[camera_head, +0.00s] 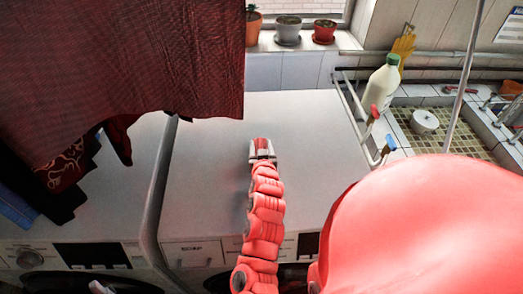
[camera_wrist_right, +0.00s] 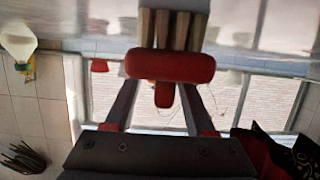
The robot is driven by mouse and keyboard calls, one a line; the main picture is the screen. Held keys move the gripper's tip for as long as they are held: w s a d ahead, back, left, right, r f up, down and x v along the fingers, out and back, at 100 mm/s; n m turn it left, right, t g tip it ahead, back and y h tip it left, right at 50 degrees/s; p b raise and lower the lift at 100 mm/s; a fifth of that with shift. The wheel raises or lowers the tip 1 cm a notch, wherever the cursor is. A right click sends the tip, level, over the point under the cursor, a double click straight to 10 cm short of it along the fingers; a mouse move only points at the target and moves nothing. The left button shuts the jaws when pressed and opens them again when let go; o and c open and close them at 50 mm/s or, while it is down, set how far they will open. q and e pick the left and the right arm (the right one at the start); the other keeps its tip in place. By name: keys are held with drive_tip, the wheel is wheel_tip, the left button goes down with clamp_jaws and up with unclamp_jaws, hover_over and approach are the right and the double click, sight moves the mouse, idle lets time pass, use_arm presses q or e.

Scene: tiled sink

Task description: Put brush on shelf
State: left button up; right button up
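My right gripper (camera_head: 262,150) is above the white top of the right-hand washing machine (camera_head: 215,145), with red showing between its grey fingers. In the right wrist view, a brush (camera_wrist_right: 170,65) with a red body and tan bristles lies between the dark fingers of this gripper, which appears shut on it. The bristles point toward the top of that upside-down view, over the pale surface. The red body hides the fingertips. My left gripper is not in view. No piece is clearly recognisable as the shelf; a white window ledge (camera_head: 345,42) runs along the back.
Several potted plants, including a red pot (camera_head: 324,34), stand on the ledge. A dark red cloth (camera_head: 150,60) hangs at left. A white bottle with green cap (camera_head: 382,85) and a metal rack are at right, beside the tiled sink (camera_head: 470,135). The washer top around my gripper is clear.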

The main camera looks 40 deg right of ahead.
drive_tip(key=shift+s+a+r, duration=0.45)
drive_tip(key=shift+s+a, duration=0.05)
drive_tip(key=shift+a, duration=0.1)
drive_tip(key=c, duration=0.4)
drive_tip(key=shift+c, duration=1.4)
drive_tip(key=shift+w+d+f, duration=0.2)
drive_tip(key=shift+f, duration=0.05)
clamp_jaws()
drive_tip(key=shift+w+d+f, duration=0.1)
